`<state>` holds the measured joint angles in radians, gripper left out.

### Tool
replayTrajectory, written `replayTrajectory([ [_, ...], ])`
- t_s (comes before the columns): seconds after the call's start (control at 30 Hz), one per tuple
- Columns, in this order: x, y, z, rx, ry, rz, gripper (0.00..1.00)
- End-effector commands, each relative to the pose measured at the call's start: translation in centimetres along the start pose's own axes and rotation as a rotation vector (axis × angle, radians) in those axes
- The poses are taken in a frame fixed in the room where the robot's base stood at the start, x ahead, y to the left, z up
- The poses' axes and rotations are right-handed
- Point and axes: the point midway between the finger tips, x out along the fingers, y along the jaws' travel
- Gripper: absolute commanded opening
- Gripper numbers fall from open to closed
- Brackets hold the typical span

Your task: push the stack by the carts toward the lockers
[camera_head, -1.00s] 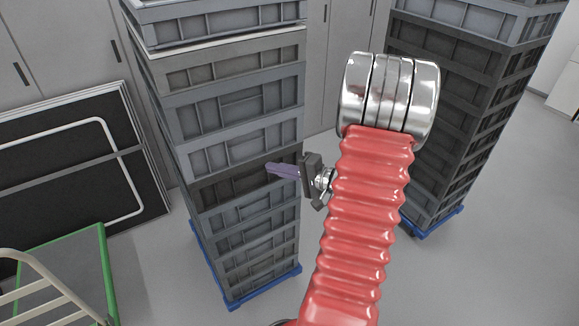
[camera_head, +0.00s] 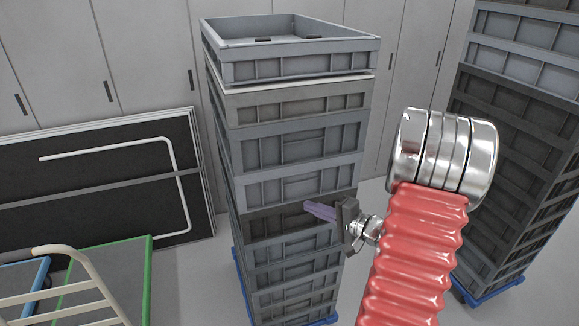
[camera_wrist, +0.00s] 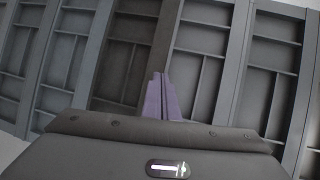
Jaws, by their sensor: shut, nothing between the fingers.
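The stack of grey crates (camera_head: 290,160) stands upright on a blue wheeled base (camera_head: 239,276) in the middle of the head view, left of my arm. Its top crate is open and looks empty. My gripper (camera_head: 308,209) has purple fingers, closed together and empty, at the front face of the stack by a darker crate. The wrist view shows the fingers (camera_wrist: 160,98) pointing at the ribbed crate walls (camera_wrist: 205,60); I cannot tell if they touch. The lockers (camera_head: 145,50) are the pale grey doors behind the stack. Two carts, green-edged (camera_head: 150,270) and blue-edged (camera_head: 45,268), stand at lower left.
A second tall crate stack (camera_head: 520,130) on a blue base stands at right, behind my arm. Black folded panels with a white tube frame (camera_head: 170,180) lean against the lockers at left. Bare grey floor (camera_head: 205,270) shows between carts and stack.

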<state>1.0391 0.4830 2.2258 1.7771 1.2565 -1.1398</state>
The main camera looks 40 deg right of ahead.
Motion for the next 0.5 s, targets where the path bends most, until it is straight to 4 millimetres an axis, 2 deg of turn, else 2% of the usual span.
replayTrajectory([
  [0.5,3.3,-0.7,-1.8,-0.001,0.000,0.000,0.00],
])
